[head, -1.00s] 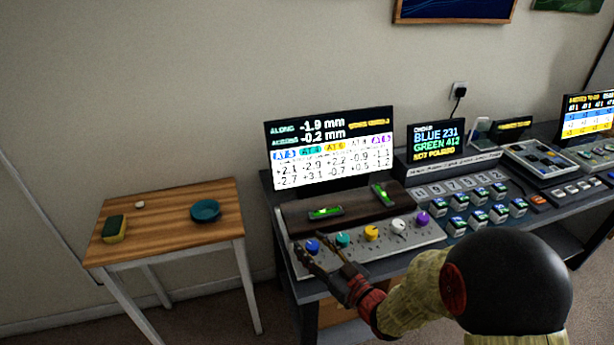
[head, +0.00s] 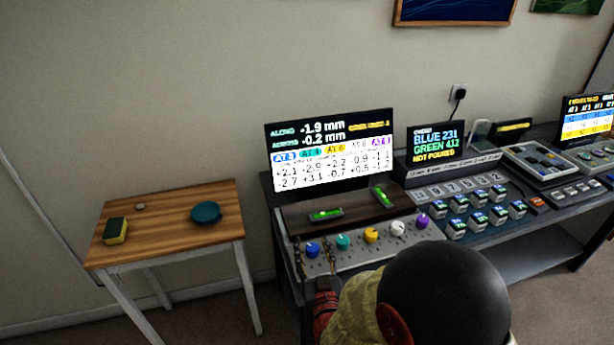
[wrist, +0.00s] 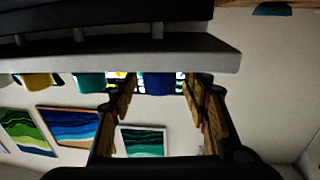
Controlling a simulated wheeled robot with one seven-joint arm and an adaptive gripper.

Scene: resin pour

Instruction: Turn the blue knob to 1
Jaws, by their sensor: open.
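The blue knob (head: 312,249) is the leftmost in a row of coloured knobs on the grey panel (head: 350,262). My gripper (head: 313,257) is open, with one finger on each side of the blue knob. In the wrist view, the blue knob (wrist: 158,84) hangs upside down between the two fingers (wrist: 159,88), with a gap visible on both sides. The monitor (head: 331,150) shows "AT 3" in the blue column, with -1.9 mm along and -0.2 mm across. The knob's scale marks are too small to read.
Teal (head: 343,241), yellow (head: 371,235), white (head: 397,228) and purple (head: 422,220) knobs stand to the right. Two green levels (head: 325,214) lie behind. A wooden table (head: 165,235) with a sponge (head: 115,230) and a blue dish (head: 206,212) stands left.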

